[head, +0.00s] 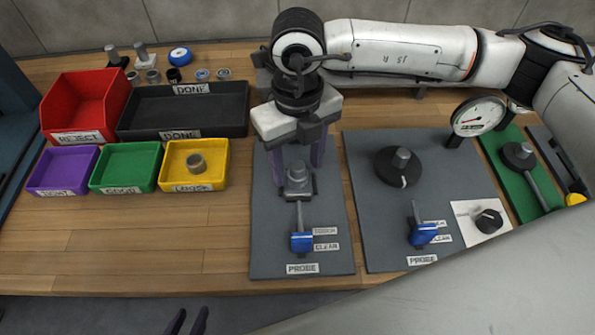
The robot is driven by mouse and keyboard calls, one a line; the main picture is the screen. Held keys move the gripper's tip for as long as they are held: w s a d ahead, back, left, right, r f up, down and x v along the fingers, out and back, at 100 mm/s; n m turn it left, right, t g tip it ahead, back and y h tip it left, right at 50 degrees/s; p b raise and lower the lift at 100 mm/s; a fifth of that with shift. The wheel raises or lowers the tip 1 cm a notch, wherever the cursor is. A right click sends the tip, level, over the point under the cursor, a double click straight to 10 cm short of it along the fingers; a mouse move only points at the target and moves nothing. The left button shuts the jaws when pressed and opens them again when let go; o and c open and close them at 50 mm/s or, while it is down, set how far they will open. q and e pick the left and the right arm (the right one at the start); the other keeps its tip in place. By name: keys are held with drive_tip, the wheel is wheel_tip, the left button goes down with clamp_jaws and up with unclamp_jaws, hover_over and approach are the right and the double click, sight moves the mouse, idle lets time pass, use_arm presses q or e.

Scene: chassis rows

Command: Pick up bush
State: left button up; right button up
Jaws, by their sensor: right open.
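A grey ring-shaped bush (195,162) lies in the yellow bin (176,184). My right gripper (297,180) reaches down over the left grey plate (270,240). Its two fingers are apart, on either side of a small grey metal part (297,174) on a dark block. I cannot tell whether this part is a bush, or whether the fingers touch it. Only the fingertips of my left gripper (187,323) show at the bottom edge, with a gap between them and nothing visible in it.
Purple (52,190), green (113,187) and red (77,137) bins and a black tray (190,133) stand on the left. Small rings and studs line the back. Blue-handled probes (301,242) and a gauge (478,116) stand on the right. The front-left wood is clear.

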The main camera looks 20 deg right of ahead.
drive_tip(key=shift+f, duration=0.8)
drive_tip(key=c, duration=1.3)
drive_tip(key=shift+r, duration=0.2)
wheel_tip(320, 180, up, 10)
drive_tip(key=shift+f+b, duration=0.1)
drive_tip(key=shift+b, duration=0.35)
use_arm(q)
drive_tip(key=shift+w+f, duration=0.2)
drive_tip(key=shift+f, duration=0.1)
drive_tip(key=shift+r, duration=0.1)
